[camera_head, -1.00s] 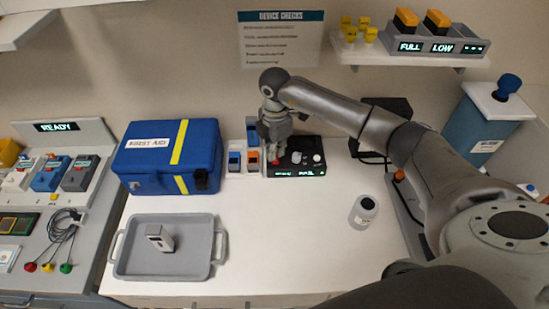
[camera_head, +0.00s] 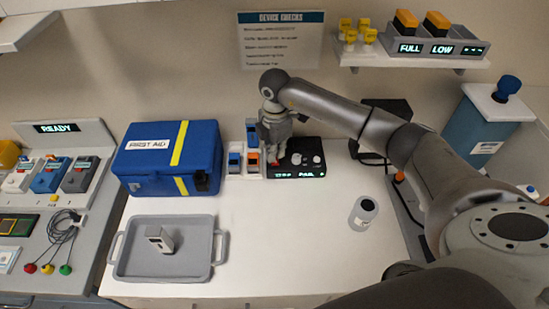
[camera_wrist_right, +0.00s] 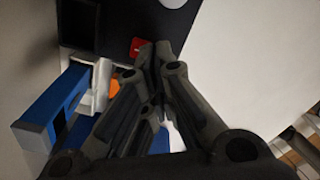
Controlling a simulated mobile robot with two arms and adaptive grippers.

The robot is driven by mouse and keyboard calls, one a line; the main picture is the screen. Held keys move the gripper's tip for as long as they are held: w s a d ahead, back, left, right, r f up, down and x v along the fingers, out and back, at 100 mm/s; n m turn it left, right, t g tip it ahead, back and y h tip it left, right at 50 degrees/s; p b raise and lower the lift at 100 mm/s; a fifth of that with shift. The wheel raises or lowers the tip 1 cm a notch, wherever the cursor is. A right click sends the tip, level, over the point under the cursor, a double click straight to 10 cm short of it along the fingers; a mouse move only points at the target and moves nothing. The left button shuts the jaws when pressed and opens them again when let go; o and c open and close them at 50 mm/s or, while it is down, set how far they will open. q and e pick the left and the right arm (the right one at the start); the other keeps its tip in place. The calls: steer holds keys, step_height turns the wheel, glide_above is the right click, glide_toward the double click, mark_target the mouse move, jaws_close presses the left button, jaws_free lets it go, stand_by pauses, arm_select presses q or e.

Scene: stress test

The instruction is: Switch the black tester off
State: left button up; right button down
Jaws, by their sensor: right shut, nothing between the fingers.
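The black tester (camera_head: 312,160) stands at the back of the white table, with pale round knobs on top and a lit display along its front edge. Its red switch (camera_head: 275,164) is at the tester's left side and also shows in the right wrist view (camera_wrist_right: 138,46). My right gripper (camera_head: 272,158) is shut and empty, pointing down at the tester's left side. In the wrist view its fingertips (camera_wrist_right: 154,48) are right beside the red switch; I cannot tell whether they touch it. The gripper hides part of the tester. My left gripper is not in view.
A rack with blue and orange items (camera_head: 246,172) stands close left of the tester, beside the blue first aid case (camera_head: 148,165). A grey tray (camera_head: 130,262) holds a small device (camera_head: 160,238). A pale bottle (camera_head: 363,212) stands front right. The table's middle is clear.

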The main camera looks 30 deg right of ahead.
mark_target(275, 162)
steer(key=shift+f+b, duration=0.9)
steer(key=shift+f, duration=0.4)
stand_by(0.6)
steer(key=shift+s+r, duration=0.1)
steer(key=shift+r+p, duration=0.85)
steer(key=shift+r, duration=0.05)
steer(key=shift+r+p, duration=1.85)
steer(key=shift+r, duration=0.75)
steer(key=shift+f, duration=0.1)
